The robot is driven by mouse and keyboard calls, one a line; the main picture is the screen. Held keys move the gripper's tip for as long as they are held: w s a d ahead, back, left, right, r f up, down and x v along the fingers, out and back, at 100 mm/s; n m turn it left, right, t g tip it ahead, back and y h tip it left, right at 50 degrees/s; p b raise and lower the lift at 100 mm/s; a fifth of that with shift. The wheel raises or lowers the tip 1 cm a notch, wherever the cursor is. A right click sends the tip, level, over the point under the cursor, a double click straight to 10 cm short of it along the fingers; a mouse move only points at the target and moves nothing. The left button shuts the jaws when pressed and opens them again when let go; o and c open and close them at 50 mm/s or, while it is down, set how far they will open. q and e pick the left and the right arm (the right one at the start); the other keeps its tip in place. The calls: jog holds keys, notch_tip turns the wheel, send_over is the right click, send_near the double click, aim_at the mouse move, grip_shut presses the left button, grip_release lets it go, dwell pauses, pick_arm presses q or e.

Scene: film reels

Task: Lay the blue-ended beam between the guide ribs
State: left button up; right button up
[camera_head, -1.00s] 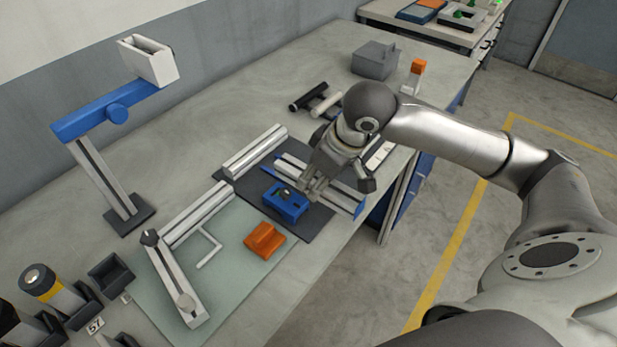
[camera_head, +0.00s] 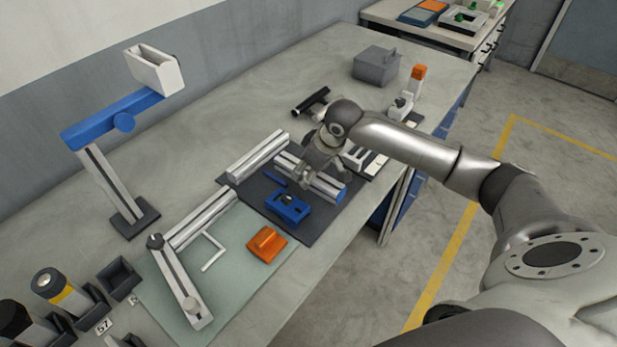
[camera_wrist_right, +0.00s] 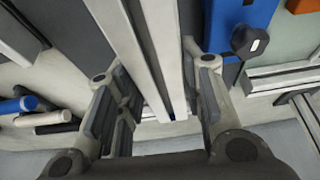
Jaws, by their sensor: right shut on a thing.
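The silver grooved beam (camera_head: 292,164) has a blue end (camera_head: 336,191) and lies at or just above the dark mat (camera_head: 312,228). My right gripper (camera_head: 312,178) is shut on it near its middle. In the right wrist view the beam (camera_wrist_right: 138,50) runs between the two fingers of my right gripper (camera_wrist_right: 155,112). Whether the beam touches the mat is unclear. I cannot make out the guide ribs with certainty; the fingers and beam cover part of the mat. My left gripper is not in view.
A blue clamp-like block (camera_head: 288,207) sits on the mat, with an orange block (camera_head: 266,245) nearer on the green mat (camera_head: 240,285). A silver rail (camera_head: 257,157) lies left of the beam. A blue-armed stand (camera_head: 110,120) rises at left. A grey box (camera_head: 377,66) is farther back.

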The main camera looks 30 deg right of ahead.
jog(key=shift+w+d+f, duration=0.3)
jog(key=shift+w+f, duration=0.25)
jog(key=shift+f, duration=0.15)
jog(key=shift+f+p, duration=0.6)
jog(key=shift+f, duration=0.85)
jog(key=shift+f, duration=0.1)
jog(key=o, duration=1.2)
jog(key=shift+s, duration=0.1)
jog(key=shift+o, duration=0.2)
jog(key=b+v, duration=0.1)
jog(key=v, duration=1.1)
jog(key=shift+s, duration=0.1)
